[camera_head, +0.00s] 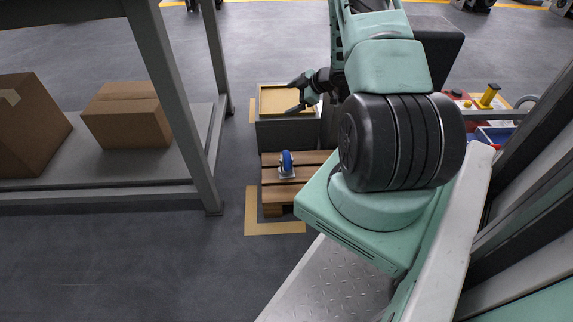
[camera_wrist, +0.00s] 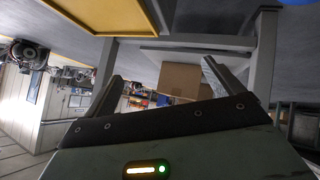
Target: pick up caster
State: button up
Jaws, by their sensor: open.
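The caster (camera_head: 286,163) has a blue wheel and a grey metal plate. It sits on the wooden pallet (camera_head: 270,190), near its left side, in the head view. My gripper (camera_head: 293,96) is open and empty in the head view, above the grey bin behind the pallet and apart from the caster. In the wrist view my gripper (camera_wrist: 160,82) shows its two fingers spread with nothing between them. The caster does not show in the wrist view.
A grey bin with a yellow rim (camera_head: 288,86) stands behind the pallet. A grey table (camera_head: 150,170) at left bears cardboard boxes (camera_head: 127,115) on its lower shelf; its leg stands near the pallet. A red-and-blue cluster with a yellow handle (camera_head: 489,97) is at right. Floor is clear between table and pallet.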

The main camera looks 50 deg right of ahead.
jog(key=s+a+f+n+y, duration=0.1)
jog(key=s+a+f+y, duration=0.15)
jog(key=s+f, duration=0.5)
jog(key=s+a+f+n+y, duration=0.1)
jog(key=s+f+y, duration=0.3)
jog(key=s, duration=0.6)
jog(key=b, duration=0.5)
send_near(282, 162)
jog(key=shift+t, duration=0.4)
jog(key=w+f, duration=0.2)
jog(key=f, duration=0.1)
jog(key=w+f, duration=0.1)
jog(key=shift+w+a+f, duration=0.15)
jog(key=shift+a+f, duration=0.1)
jog(key=shift+a, duration=0.05)
jog(key=shift+w+a+f+b, duration=0.1)
jog(key=shift+w+a+b, duration=0.2)
jog(key=shift+w, duration=0.1)
jog(key=b+x, duration=0.3)
jog(key=x, duration=0.1)
jog(key=shift+w+a+f+b, duration=0.2)
jog(key=shift+a+b, duration=0.05)
jog(key=shift+b, duration=0.05)
jog(key=shift+w+a, duration=0.2)
jog(key=shift+r, duration=0.1)
jog(key=c, duration=1.3)
